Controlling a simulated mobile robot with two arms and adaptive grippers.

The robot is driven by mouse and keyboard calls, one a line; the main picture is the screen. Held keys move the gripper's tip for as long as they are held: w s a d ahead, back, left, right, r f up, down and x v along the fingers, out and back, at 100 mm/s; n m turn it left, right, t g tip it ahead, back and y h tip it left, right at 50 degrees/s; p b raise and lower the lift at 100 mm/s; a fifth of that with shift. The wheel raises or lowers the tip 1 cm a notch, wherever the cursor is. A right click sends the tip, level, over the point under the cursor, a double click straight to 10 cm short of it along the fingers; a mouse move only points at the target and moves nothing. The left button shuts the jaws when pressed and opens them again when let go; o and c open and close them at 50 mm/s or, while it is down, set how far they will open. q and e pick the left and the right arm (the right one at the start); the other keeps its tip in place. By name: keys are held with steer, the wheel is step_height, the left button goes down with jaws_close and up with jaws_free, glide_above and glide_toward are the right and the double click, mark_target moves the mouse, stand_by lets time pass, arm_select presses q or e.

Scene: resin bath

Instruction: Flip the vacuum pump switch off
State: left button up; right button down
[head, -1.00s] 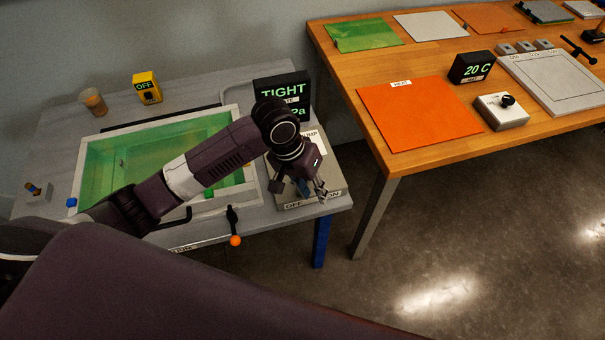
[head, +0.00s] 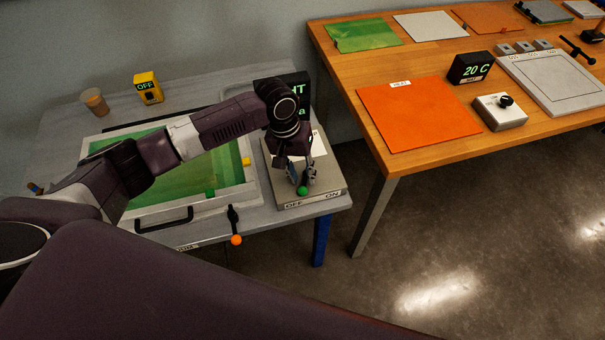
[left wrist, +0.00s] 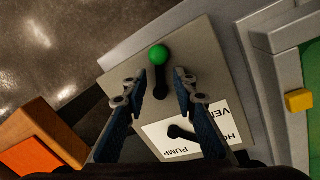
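The pump switch is a short black lever with a green ball knob (head: 302,190) on a grey box (head: 329,182). The box's front edge is marked OFF at left and ON at right. In the left wrist view the green knob (left wrist: 158,54) shows just beyond the fingertips, its black stem (left wrist: 160,88) between the fingers. My left gripper (head: 302,178) points down over the box, open, with one finger on each side of the stem. I cannot tell whether either finger touches it. The gripper also shows in the left wrist view (left wrist: 160,76). My right gripper is not in view.
A second black lever (left wrist: 182,132) stands by the white PUMP/VENT label (left wrist: 205,125). A display (head: 297,88), partly hidden by my arm, stands behind the box. The green bath (head: 250,186) and an orange-knobbed lever (head: 236,239) are to the left. A wooden table (head: 350,80) is at right.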

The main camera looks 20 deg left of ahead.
arm_select(q)
steer(key=shift+d+f, duration=0.1)
steer(key=shift+f, duration=0.25)
jaws_close()
steer(key=shift+r+m+p, duration=0.25)
steer(key=shift+m+p, duration=0.15)
steer(key=shift+p, duration=0.55)
steer(key=shift+a+f+m+p, duration=0.2)
steer(key=shift+m+p, duration=0.3)
steer(key=shift+s, duration=0.1)
